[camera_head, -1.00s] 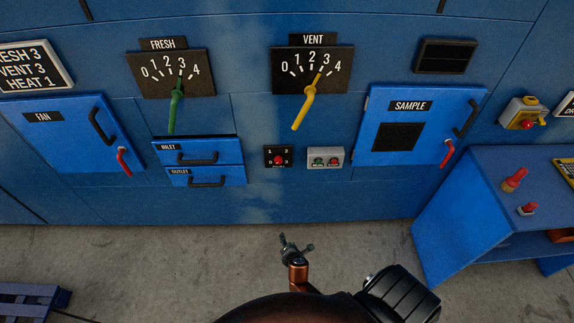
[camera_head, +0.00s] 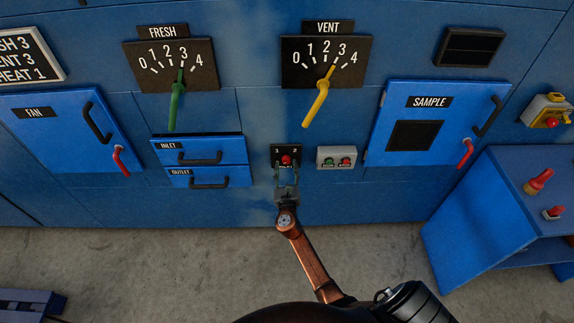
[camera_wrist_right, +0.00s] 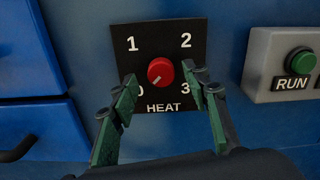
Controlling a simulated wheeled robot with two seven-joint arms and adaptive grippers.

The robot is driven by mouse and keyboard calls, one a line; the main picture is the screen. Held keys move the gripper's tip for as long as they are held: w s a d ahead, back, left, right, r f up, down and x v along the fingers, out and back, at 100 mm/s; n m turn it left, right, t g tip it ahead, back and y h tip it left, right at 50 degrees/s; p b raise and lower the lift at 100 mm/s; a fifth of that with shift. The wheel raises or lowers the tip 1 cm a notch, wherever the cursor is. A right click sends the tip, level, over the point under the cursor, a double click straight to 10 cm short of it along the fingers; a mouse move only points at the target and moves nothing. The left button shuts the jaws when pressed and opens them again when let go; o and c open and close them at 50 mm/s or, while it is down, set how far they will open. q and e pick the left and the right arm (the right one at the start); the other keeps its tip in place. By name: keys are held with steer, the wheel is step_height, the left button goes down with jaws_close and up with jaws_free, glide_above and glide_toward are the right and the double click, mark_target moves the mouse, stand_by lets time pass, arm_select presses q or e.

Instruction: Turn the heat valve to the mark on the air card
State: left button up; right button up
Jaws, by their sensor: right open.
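The air card (camera_head: 30,56) on the wall at the upper left is partly cut off; its bottom line reads HEAT 1. The heat valve is a red knob (camera_wrist_right: 160,71) on a black plate (camera_head: 278,152) marked 0, 1, 2 and 3. In the right wrist view, the knob's pale line points lower left, towards 0. My right gripper (camera_head: 287,178) is open in front of the plate. In the right wrist view its fingertips (camera_wrist_right: 163,86) stand to the left and right of the knob, with gaps visible. My left gripper is out of view.
A grey switch box (camera_head: 336,157) with RUN sits just right of the heat plate. INLET and OUTLET drawers (camera_head: 232,150) are to the left. A blue bench (camera_head: 470,225) stands at right.

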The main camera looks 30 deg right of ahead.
steer(key=shift+x, duration=0.95)
steer(key=c, duration=1.2)
